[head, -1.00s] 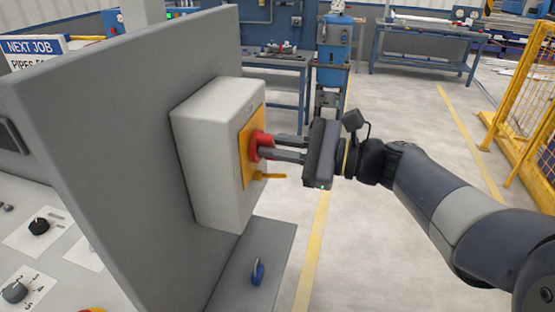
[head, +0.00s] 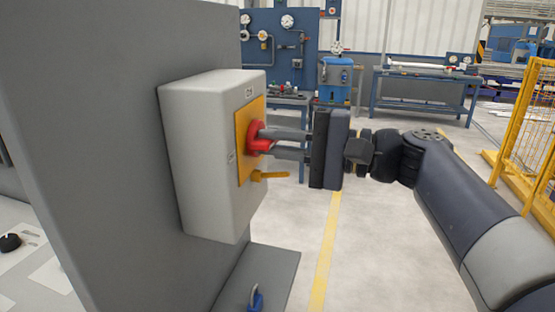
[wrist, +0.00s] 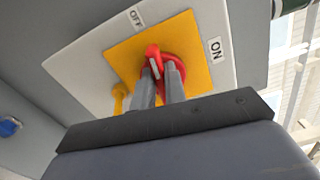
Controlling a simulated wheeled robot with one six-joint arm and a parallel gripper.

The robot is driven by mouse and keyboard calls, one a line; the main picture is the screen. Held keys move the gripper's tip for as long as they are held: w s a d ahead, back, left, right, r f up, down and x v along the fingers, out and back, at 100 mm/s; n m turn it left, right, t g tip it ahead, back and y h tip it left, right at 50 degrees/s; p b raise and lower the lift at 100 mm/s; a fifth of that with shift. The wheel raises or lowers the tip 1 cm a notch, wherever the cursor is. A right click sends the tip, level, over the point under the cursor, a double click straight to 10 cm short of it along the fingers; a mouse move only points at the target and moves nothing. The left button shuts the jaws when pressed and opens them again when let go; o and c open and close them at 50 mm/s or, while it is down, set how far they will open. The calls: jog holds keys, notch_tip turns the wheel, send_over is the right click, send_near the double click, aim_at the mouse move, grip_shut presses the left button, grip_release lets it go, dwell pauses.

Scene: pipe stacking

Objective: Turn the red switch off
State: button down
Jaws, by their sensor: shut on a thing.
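The red switch (head: 257,137) sits on a yellow plate (head: 243,160) on the front of a pale grey box (head: 200,150). In the wrist view the switch (wrist: 155,58) has a handle with a white mark, and its tip points roughly toward the OFF label (wrist: 136,18). The ON label (wrist: 215,49) is to the right. My gripper (head: 262,143) reaches in from the right, its two fingers shut on the red switch. In the wrist view the fingers (wrist: 162,85) cover part of the knob.
A yellow tab (head: 270,176) sticks out below the switch. The box is fixed to a tall grey panel (head: 90,130). A blue padlock (head: 256,300) is on the ledge below. Open floor and a yellow fence (head: 530,130) lie to the right.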

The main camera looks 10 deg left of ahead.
jog(key=shift+f+n+b, duration=0.25)
jog(key=shift+n+b, duration=0.35)
jog(key=shift+r+n, duration=0.1)
jog(key=shift+n, duration=0.2)
jog(key=c, duration=1.5)
grip_release()
jog(key=shift+o, duration=0.2)
jog(key=shift+d, duration=0.1)
jog(key=d, duration=1)
jog(key=shift+s+d, duration=0.3)
jog(key=shift+s, duration=0.15)
